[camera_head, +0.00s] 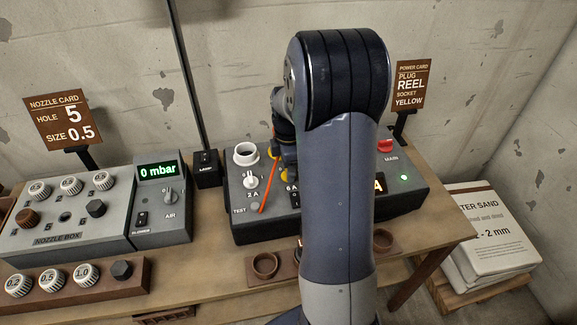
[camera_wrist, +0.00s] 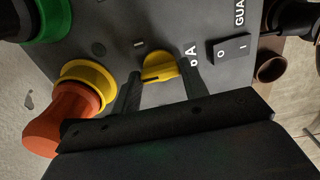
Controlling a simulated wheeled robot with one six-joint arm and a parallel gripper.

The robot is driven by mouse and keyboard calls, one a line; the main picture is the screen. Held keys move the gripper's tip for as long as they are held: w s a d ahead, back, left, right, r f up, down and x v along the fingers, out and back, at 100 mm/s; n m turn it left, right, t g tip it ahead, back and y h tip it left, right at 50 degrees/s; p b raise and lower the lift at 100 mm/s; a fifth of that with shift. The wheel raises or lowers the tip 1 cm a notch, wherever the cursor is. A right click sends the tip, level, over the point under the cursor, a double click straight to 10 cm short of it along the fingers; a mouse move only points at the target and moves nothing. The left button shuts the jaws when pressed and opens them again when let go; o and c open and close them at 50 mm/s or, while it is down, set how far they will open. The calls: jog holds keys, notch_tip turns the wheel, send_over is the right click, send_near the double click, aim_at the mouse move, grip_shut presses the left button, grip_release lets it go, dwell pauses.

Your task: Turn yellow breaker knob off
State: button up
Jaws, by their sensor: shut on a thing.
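The yellow breaker knob (camera_wrist: 160,68) is on the dark panel in the middle of the wrist view, beside a label ending in A. A dark line runs across it, roughly sideways in that view. My gripper (camera_wrist: 160,73) has one dark finger on each side of the knob and is shut on it. In the head view my arm hides most of the gripper and the knob. The power box (camera_head: 240,228) stands on the bench, with a 2 A white knob (camera_head: 250,182) left of my arm.
An orange plug (camera_wrist: 55,130) sits at the yellow socket (camera_wrist: 88,80) close to my left finger. A green socket (camera_wrist: 52,18) and a rocker switch (camera_wrist: 229,49) are nearby. A red MAIN knob (camera_head: 386,145) and lit green lamp (camera_head: 404,177) are right of my arm.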

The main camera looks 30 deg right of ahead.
jog(key=o, duration=1)
jog(key=shift+r, duration=0.15)
notch_tip(320, 180, up, 11)
jog(key=shift+f, duration=0.2)
notch_tip(320, 180, down, 11)
jog(key=shift+r, duration=0.1)
dwell(0.4)
dwell(0.5)
